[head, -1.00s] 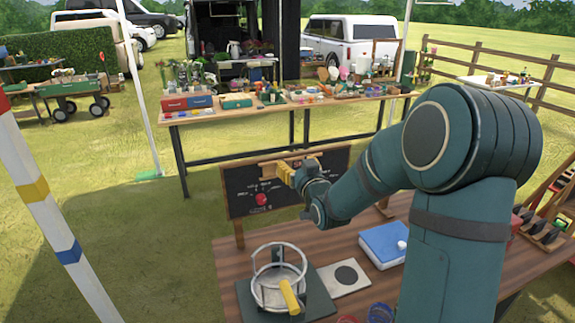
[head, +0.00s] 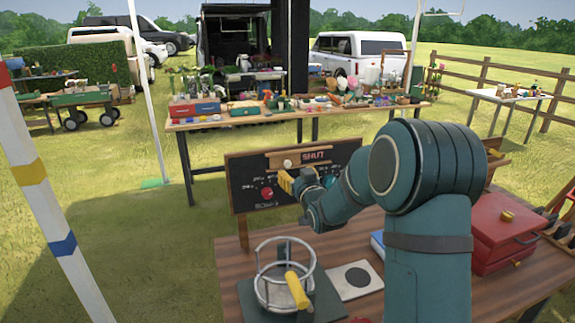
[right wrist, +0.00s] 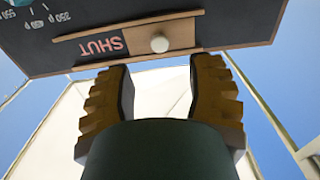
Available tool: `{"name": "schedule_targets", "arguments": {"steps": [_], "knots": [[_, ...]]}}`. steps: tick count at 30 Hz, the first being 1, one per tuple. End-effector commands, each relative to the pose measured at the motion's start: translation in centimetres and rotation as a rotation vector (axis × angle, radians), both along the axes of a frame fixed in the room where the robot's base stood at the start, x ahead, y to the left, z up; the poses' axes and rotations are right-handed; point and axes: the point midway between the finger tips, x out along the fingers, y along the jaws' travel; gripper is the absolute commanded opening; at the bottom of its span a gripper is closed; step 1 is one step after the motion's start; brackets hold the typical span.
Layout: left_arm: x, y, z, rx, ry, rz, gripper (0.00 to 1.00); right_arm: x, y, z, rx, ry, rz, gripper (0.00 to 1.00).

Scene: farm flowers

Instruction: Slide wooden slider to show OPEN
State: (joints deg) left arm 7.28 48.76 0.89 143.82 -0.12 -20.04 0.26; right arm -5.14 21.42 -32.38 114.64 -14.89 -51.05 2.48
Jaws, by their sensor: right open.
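The black chalkboard (head: 243,178) stands upright behind the wooden table. The wooden slider (head: 297,158) runs along its upper part, with a pale round knob (head: 287,164) and the red word SHUT showing to the right of it. In the right wrist view the slider (right wrist: 172,38) appears upside down, with SHUT and the knob (right wrist: 160,43) visible. My right gripper (head: 289,182) is just below the knob in the head view. Its yellow-padded fingers are open and empty, pointing at the knob (right wrist: 160,76), with visible space between the fingertips and it. My left gripper is out of view.
The wooden table (head: 232,262) holds a wire-ringed pot (head: 263,270) with a yellow handle, a pale plate with a dark disc (head: 357,277), and a red box (head: 495,225). A red dial (head: 267,193) sits low on the board. A stocked stall table stands behind.

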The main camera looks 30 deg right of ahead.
Motion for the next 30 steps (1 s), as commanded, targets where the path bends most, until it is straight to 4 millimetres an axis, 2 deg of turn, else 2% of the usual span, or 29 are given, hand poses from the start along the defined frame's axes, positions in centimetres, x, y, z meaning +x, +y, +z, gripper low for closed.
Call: {"name": "schedule_targets", "arguments": {"steps": [6, 12, 18, 26, 27, 29, 30], "knots": [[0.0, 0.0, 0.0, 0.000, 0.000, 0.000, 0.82, 4.0, -1.0, -0.1, -0.002, 0.000, 0.000, 0.54], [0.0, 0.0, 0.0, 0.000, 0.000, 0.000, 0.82, 6.5, -1.6, 0.0, -0.002, -0.001, -0.001, 0.54], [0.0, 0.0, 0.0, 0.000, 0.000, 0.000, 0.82, 7.5, -1.9, 0.0, 0.000, 0.001, -0.001, 0.54], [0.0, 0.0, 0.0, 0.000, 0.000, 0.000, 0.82, 7.6, -1.9, 0.0, 0.000, 0.000, -0.001, 0.54], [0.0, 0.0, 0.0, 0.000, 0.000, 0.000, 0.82, 7.6, -1.9, 0.0, 0.000, 0.000, -0.001, 0.56], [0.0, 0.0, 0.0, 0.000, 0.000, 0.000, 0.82, 7.6, -1.9, 0.0, 0.000, 0.000, -0.001, 0.35], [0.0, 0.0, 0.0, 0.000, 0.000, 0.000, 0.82, 7.6, -1.9, 0.0, 0.000, 0.000, -0.001, 0.21]]}}
